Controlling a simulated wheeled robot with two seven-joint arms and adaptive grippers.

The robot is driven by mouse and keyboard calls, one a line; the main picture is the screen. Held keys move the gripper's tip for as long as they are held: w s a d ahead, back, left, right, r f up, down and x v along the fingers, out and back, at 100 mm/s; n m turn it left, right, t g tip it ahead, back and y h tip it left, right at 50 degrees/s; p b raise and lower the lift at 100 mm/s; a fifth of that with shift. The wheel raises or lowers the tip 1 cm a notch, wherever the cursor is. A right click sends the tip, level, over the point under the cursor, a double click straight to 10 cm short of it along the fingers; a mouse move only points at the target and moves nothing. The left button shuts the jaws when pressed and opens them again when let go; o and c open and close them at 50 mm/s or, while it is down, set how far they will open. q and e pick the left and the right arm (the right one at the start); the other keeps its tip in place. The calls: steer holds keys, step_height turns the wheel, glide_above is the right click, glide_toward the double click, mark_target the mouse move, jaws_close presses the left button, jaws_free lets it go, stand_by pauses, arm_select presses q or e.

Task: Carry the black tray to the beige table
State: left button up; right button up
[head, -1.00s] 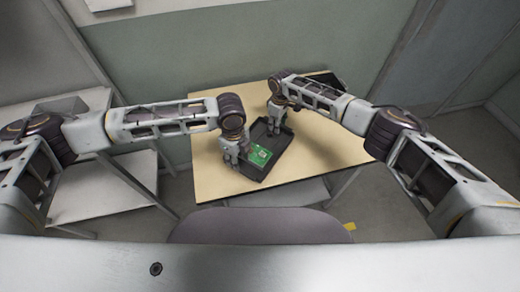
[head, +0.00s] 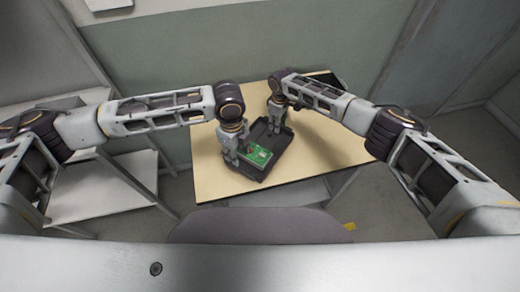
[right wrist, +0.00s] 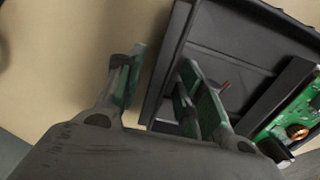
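The black tray (head: 279,148) rests on the beige table (head: 330,152), turned at an angle. A green circuit board (head: 260,156) lies in it, and also shows at the right edge of the right wrist view (right wrist: 295,118). My left gripper (head: 233,162) is at the tray's left side; its fingers are too small to tell open from shut.
A light grey shelf unit (head: 100,188) stands left of the table. A dark chair back (head: 255,226) is in front of the table's near edge. A dark flat object (head: 328,80) lies at the far right corner. The table's right part is clear.

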step_height(320, 180, up, 12)
steer(key=shift+f, duration=0.25)
stand_by(0.4)
steer(key=shift+s+f, duration=0.1)
stand_by(0.6)
